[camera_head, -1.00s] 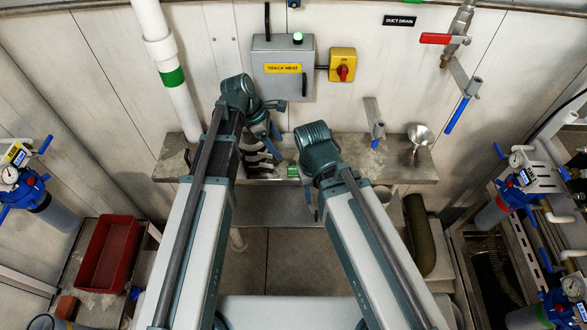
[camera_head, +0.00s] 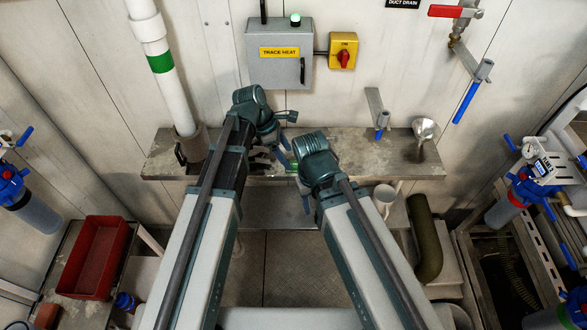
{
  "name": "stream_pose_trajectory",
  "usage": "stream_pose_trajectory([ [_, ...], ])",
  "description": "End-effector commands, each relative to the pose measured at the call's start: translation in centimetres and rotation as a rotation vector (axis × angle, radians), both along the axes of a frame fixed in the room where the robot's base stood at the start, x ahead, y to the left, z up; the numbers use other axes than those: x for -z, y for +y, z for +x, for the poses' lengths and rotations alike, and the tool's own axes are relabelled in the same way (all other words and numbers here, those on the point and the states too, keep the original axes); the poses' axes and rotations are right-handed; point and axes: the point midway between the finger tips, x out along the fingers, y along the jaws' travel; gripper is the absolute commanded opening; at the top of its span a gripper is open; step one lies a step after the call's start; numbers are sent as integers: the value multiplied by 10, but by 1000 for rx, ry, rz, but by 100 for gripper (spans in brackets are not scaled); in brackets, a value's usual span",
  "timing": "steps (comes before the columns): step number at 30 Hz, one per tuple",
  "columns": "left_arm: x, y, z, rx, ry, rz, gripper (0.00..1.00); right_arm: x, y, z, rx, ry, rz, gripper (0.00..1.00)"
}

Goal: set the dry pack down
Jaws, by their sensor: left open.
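My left gripper (camera_head: 281,152) is low over the steel shelf (camera_head: 356,158) under the trace heat box. Its jaws are open. A dark object with pale bands (camera_head: 262,157) lies on the shelf beside and partly behind the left wrist; I cannot tell whether it is the dry pack or whether a finger touches it. A small green item (camera_head: 294,166) shows between the two wrists, mostly covered. My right gripper (camera_head: 306,199) hangs at the shelf's front edge, largely hidden by its own wrist, so its jaws cannot be judged.
A white pipe (camera_head: 165,70) runs down to the shelf's left end. A metal funnel (camera_head: 424,130) and a blue-handled valve (camera_head: 382,122) stand at the right, with bare shelf between. A red tray (camera_head: 95,257) is at lower left.

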Motion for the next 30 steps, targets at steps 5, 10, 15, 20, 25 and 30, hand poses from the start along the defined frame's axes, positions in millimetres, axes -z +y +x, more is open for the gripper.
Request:
stream_pose_trajectory([
  [5, 23, -7, 2, 2, -1, 0, 78, 23, 0, 0, 0, 0, 0, 50],
  [10, 42, -15, 2, 1, 1, 0, 78, 42, 0, 0, 0, 0, 0, 50],
  [15, 46, -17, 2, 0, 0, 0, 78, 46, 0, 0, 0, 0, 0, 50],
  [20, 44, -17, 2, 0, 0, 0, 78, 44, 0, 0, 0, 0, 0, 50],
  [25, 44, -17, 2, 0, 0, 0, 47, 44, 0, 0, 0, 0, 0, 50],
  [30, 44, -17, 2, 0, 0, 0, 16, 44, 0, 0, 0, 0, 0, 50],
])
